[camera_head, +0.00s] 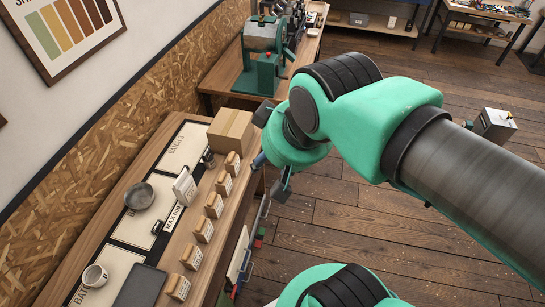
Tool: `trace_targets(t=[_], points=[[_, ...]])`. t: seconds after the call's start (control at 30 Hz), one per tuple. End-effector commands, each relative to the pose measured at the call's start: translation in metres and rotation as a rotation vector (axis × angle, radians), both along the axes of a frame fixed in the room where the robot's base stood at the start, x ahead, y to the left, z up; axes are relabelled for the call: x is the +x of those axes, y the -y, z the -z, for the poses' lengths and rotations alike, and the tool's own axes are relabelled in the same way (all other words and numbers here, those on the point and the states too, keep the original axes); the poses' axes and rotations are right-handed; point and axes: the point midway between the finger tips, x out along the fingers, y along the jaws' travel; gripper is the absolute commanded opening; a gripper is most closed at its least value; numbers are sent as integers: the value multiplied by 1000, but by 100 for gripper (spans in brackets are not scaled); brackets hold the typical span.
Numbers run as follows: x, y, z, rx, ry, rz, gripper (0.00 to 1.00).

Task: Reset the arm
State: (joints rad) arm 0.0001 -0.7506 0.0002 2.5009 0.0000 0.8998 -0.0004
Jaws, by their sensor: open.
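My arm reaches in from the right edge, green and dark grey, bent at a joint in the upper middle. My gripper (271,152) is at its end, to the right of the bench's edge and just right of the cardboard box. Its dark fingers are spread apart, and I see nothing held between them. The green wrist hides part of the gripper.
A green machine (263,70) stands behind. The plank floor (380,222) is largely clear.

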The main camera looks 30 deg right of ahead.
Motion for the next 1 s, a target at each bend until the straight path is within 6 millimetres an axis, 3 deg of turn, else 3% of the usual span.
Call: trace_targets(t=[0.47, 0.67, 1.0], points=[[0, 0, 7, 0, 0, 0, 46], [0, 0, 30, 0, 0, 0, 46], [0, 0, 92, 0, 0, 0, 46]])
